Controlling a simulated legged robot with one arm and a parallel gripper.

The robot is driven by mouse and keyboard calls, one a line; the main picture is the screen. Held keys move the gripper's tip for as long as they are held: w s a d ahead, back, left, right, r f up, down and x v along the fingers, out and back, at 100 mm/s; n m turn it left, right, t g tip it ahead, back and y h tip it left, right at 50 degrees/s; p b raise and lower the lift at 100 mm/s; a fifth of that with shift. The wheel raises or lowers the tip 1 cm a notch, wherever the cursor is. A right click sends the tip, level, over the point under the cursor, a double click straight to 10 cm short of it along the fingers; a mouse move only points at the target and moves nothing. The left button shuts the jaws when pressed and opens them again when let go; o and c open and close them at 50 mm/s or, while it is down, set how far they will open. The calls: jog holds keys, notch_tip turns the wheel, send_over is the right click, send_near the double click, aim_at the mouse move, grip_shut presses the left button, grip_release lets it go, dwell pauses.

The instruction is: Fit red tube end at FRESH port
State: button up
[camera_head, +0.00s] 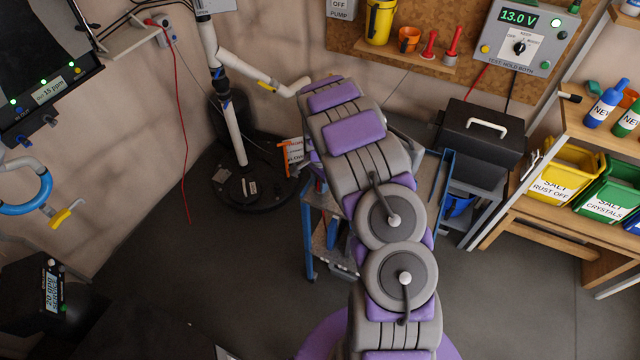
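A thin red line (183,120), which looks like the red tube, hangs down the left wall. Its top is by a white wall fitting (163,32), and its lower end hangs free above the floor. I cannot read any FRESH label, so I cannot tell which opening is that port. My grey and purple arm reaches up the middle of the picture.
A white pipe stand (232,130) rises from a round black base (243,190). A blue-framed cart (307,240) stands partly behind my arm. A black box (480,135), a 13.0 V panel (530,35) and a wooden shelf (570,225) with bins are at right. The left-centre floor is clear.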

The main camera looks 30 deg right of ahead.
grip_shut()
jog(key=shift+r, duration=0.1)
jog(key=shift+r, duration=0.6)
notch_tip(320, 180, up, 2)
jog(key=shift+r+p, duration=0.15)
jog(key=shift+p, duration=0.45)
jog(key=s+d+r+p, duration=0.1)
jog(key=s+d+p, duration=0.1)
jog(key=s, duration=1.3)
jog(key=shift+s+r, duration=0.15)
jog(key=shift+s, duration=0.25)
jog(key=shift+d, duration=0.1)
